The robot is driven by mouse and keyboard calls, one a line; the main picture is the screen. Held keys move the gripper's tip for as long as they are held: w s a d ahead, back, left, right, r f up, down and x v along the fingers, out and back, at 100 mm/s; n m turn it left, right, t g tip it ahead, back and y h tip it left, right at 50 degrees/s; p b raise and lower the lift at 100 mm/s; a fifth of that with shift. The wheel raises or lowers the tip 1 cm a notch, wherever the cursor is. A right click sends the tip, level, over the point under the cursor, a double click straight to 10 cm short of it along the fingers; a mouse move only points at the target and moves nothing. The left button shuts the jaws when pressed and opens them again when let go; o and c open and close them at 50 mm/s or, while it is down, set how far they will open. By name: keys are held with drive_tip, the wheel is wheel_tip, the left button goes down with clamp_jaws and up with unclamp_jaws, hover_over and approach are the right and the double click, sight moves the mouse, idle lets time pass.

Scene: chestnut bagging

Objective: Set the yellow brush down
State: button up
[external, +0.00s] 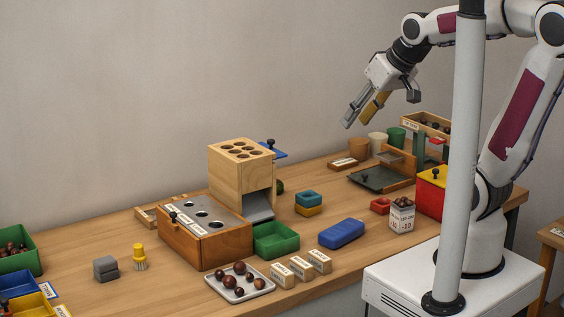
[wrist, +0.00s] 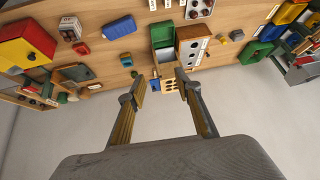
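The yellow brush (external: 139,257) stands upright on the table at the front left, bristles down, beside a grey block (external: 106,268). In the wrist view the brush (wrist: 222,38) is small, near the grey block (wrist: 237,35). My gripper (external: 358,120) is raised high above the back right of the table, far from the brush. Its two fingers are spread apart in the wrist view (wrist: 158,87), with nothing held between them.
A wooden box with holes (external: 205,243), a green tray (external: 276,240) and a tray of chestnuts (external: 239,296) stand right of the brush. Green, blue and yellow bins (external: 18,284) are at the far left. Bare table (external: 90,240) surrounds the brush.

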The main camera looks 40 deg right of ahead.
drive_tip(key=s+d+f+m+g+h, duration=0.1)
drive_tip(key=s+d, duration=0.4)
drive_tip(key=s, duration=0.4)
drive_tip(key=shift+s+d+f+h, duration=0.2)
drive_tip(key=shift+d+f+h, duration=0.05)
drive_tip(key=shift+d+h, duration=0.1)
